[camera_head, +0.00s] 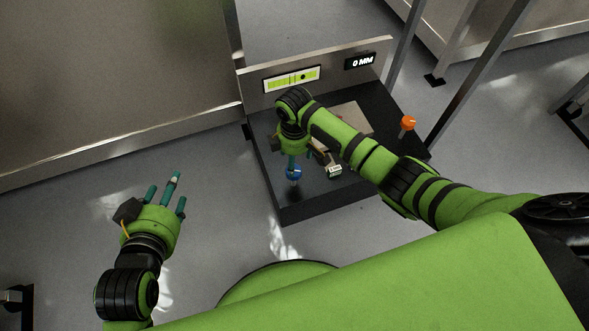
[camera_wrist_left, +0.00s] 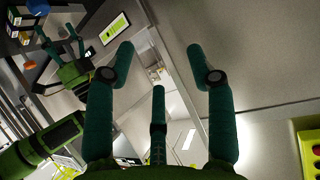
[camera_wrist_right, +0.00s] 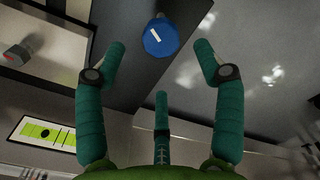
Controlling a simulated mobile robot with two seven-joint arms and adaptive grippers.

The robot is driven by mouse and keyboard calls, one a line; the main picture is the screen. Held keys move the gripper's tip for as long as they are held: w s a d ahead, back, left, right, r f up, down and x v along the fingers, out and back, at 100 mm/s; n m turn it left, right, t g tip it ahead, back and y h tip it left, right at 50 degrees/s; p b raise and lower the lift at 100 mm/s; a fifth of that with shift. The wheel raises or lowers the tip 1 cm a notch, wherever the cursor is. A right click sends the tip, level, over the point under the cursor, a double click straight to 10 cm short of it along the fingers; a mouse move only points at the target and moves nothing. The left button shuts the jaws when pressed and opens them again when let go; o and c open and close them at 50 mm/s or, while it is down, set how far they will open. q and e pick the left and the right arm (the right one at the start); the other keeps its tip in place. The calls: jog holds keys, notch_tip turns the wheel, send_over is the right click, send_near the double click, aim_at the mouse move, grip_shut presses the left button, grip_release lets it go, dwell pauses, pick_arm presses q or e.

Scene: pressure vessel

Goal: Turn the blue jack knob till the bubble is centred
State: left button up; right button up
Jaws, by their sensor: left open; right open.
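The blue jack knob (camera_head: 293,173) stands at the near left part of a dark platform (camera_head: 300,210); its white mark shows in the right wrist view (camera_wrist_right: 160,38). My right gripper (camera_head: 293,158) is open over the knob, which appears between and beyond its fingertips; contact cannot be told. The yellow-green level vial (camera_head: 292,79) is on the platform's back panel, its dark bubble (camera_head: 303,76) right of the centre lines. It also shows in the right wrist view (camera_wrist_right: 45,133). My left gripper (camera_head: 168,184) is open and empty, left of the platform.
A display (camera_head: 362,61) on the back panel reads 0 MM. An orange knob (camera_head: 408,122) stands at the platform's right edge. A small white-faced block (camera_head: 334,171) lies right of the blue knob. A large metal wall (camera_head: 120,80) stands at the left; floor is clear around my left gripper.

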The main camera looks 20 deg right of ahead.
aim_at(298, 169)
notch_tip(298, 169, down, 3)
jog(key=shift+f+b, duration=0.2)
jog(key=shift+b, duration=0.55)
notch_tip(298, 169, down, 3)
jog(key=shift+r+b, duration=0.2)
jog(key=shift+b, duration=0.55)
pick_arm(q)
jog(key=d+r+m+t+h, duration=0.1)
jog(key=d+r+t+h, duration=0.1)
jog(key=r+t, duration=0.3)
jog(key=d+r+m+t+h, duration=0.1)
jog(key=d+r+t+h, duration=0.2)
jog(key=r, duration=1)
jog(key=shift+s+d+t+h, duration=0.2)
jog(key=shift+t+h, duration=0.2)
jog(key=shift+t, duration=0.5)
pick_arm(e)
jog(key=shift+f, duration=0.1)
pick_arm(q)
jog(key=shift+f, duration=0.1)
pick_arm(e)
jog(key=c, duration=1.1)
